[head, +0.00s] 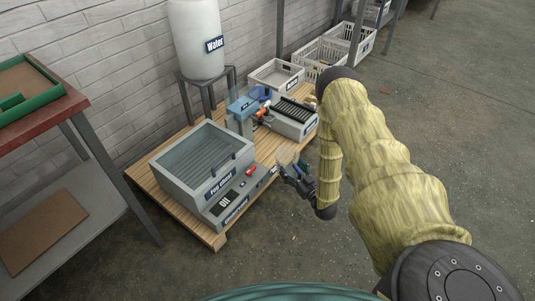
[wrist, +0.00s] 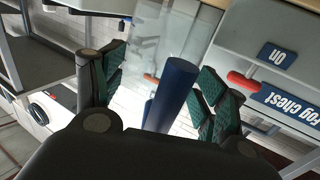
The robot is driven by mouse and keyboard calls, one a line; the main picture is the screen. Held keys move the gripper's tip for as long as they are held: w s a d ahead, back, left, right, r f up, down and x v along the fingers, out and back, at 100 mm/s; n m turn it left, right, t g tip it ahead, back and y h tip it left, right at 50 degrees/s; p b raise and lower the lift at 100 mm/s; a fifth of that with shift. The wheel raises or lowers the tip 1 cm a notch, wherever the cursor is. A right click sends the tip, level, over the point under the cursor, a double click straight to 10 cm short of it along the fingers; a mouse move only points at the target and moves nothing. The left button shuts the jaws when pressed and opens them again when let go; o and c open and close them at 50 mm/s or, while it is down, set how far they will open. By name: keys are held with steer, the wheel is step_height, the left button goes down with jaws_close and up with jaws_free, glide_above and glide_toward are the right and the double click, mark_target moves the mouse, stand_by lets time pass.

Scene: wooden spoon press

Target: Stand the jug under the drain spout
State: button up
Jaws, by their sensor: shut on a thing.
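The jug looks clear, with a thick dark blue handle (wrist: 172,92). In the wrist view the handle stands between my gripper's green finger pads, and the clear jug body (wrist: 147,35) is behind it. My gripper (head: 296,178) is shut on the jug's handle. In the head view it holds the pale, see-through jug (head: 288,156) by the front right edge of the pallet, right of the fog chest (head: 190,184). I cannot make out the drain spout for certain, nor whether the jug's base touches anything.
A wooden pallet (head: 150,190) carries the fog chest, a blue device (head: 240,107), a ribbed unit (head: 294,117) and a white bin (head: 275,73). A white water tank (head: 197,38) stands behind. A red-topped bench (head: 62,107) is at left. Floor right of my arm is clear.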

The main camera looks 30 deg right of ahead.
steer(key=w+b, duration=0.2)
steer(key=w, duration=0.3)
steer(key=w+f+b, duration=0.1)
steer(key=w+b, duration=0.1)
steer(key=w, duration=0.3)
steer(key=w+b, duration=0.2)
steer(key=w, duration=0.4)
steer(key=shift+d+f, duration=0.2)
steer(key=shift+d, duration=0.2)
steer(key=shift+f+b, duration=1.25)
steer(key=shift+f, duration=0.45)
steer(key=shift+f, duration=0.15)
steer(key=o, duration=0.8)
steer(key=shift+o, duration=0.2)
